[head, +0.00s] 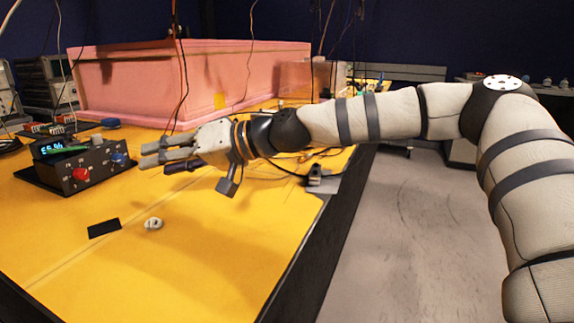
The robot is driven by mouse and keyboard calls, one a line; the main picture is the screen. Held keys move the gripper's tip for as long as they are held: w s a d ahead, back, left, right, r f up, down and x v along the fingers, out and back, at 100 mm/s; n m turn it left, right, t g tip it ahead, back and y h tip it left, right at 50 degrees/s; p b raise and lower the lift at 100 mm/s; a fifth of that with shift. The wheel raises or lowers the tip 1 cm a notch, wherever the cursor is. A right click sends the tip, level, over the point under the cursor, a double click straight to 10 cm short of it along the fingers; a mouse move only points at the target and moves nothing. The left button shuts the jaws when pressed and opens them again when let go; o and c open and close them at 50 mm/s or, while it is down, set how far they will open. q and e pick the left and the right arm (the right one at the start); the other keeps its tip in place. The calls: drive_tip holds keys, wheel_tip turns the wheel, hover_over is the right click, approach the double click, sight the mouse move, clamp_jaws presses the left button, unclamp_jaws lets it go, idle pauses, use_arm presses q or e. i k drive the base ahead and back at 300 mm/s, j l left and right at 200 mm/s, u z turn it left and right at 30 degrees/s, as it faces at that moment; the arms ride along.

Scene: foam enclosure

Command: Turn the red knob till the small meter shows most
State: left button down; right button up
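A black box (62,183) stands on the yellow table at the left. Its front has a red knob (81,174) and a blue knob (119,158). A small meter with a lit blue-green display (52,146) sits at its top left; its reading is too small to tell surely. My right gripper (141,155) reaches in from the right. Its two fingers point left and look parted, with nothing seen between them. The fingertips are just right of the blue knob, apart from the red knob. My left gripper is out of view.
A large pink foam enclosure (190,85) stands behind the box. A black strip (104,228) and a small white ring-shaped piece (153,223) lie on the yellow table (190,270). Thin cables hang near my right gripper. The table's front is mostly clear.

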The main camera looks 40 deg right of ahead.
sight(80, 173)
drive_tip(key=k+l, duration=0.85)
drive_tip(key=l, duration=0.15)
